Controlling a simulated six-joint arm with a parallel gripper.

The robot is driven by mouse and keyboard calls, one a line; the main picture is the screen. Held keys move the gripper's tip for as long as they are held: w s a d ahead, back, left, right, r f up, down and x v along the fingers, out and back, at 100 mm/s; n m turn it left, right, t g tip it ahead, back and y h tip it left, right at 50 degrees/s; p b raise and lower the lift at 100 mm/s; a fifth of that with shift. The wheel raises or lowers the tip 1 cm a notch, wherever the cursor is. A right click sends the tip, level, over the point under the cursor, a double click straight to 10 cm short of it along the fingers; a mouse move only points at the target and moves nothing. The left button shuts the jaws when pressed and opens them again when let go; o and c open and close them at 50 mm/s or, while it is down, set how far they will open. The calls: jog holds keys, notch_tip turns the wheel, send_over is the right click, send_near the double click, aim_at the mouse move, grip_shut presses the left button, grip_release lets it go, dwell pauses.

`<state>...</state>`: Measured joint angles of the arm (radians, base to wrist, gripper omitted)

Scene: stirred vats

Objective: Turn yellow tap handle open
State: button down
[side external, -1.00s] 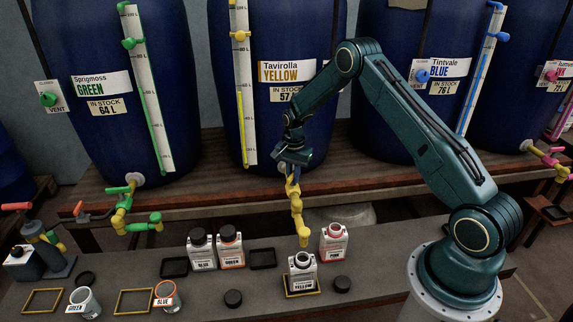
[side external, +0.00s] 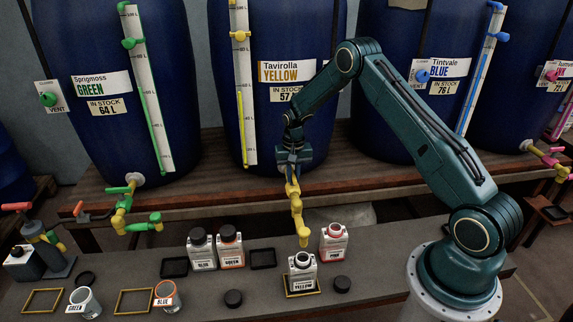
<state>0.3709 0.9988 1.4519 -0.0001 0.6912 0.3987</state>
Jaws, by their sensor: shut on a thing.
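The yellow tap (side external: 296,208) comes from the vat marked Tavirolla Yellow (side external: 287,72). Its spout points down above an open white bottle labelled Yellow (side external: 302,271), which stands in a yellow frame on the bench. My gripper (side external: 293,168) is at the top of the yellow tap, in front of the vat's foot. It is shut on the tap handle, which is mostly hidden behind the fingers. I cannot make out a stream from the spout.
A white bottle labelled Pink (side external: 333,243) stands close to the right of the spout. Bottles labelled Blue (side external: 202,250) and Green (side external: 230,247) stand to the left. The green tap (side external: 124,213) is further left. Dark caps and trays lie on the bench (side external: 205,295).

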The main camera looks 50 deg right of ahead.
aim_at(293, 172)
jog(key=c, duration=1.4)
grip_release()
jog(key=shift+c, duration=0.2)
jog(key=shift+r, duration=0.15)
notch_tip(293, 172, up, 14)
jog(key=shift+f, duration=0.2)
jog(key=shift+r, duration=0.1)
